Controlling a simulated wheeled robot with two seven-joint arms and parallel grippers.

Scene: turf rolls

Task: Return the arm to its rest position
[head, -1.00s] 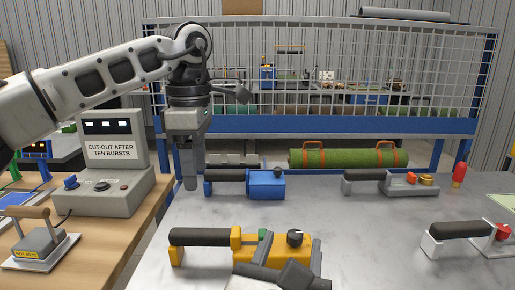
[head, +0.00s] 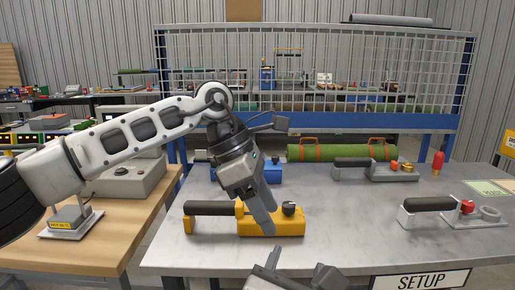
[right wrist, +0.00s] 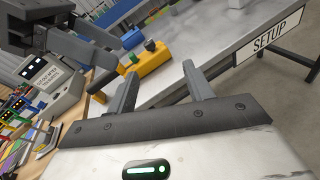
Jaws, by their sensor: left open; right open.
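My left gripper (head: 262,215) hangs tilted from my left arm in the head view, fingers down in front of the yellow tool with a black handle (head: 272,222). Its jaws are open and hold nothing that I can see; whether it touches the tool, I cannot tell. My right gripper (head: 295,278) shows only partly at the bottom edge, before the table's front edge. In the right wrist view my right gripper (right wrist: 159,72) is open and empty, its two fingers wide apart. The yellow tool (right wrist: 150,62) lies beyond them on the metal table.
The metal table (head: 340,220) also holds a blue tool (head: 268,172), two grey tools (head: 375,170) (head: 450,212) and a red-tipped piece (head: 438,163). A green roll (head: 340,152) lies behind it, before a blue-framed mesh screen (head: 330,65). A control box (head: 130,180) stands on the wooden bench at left.

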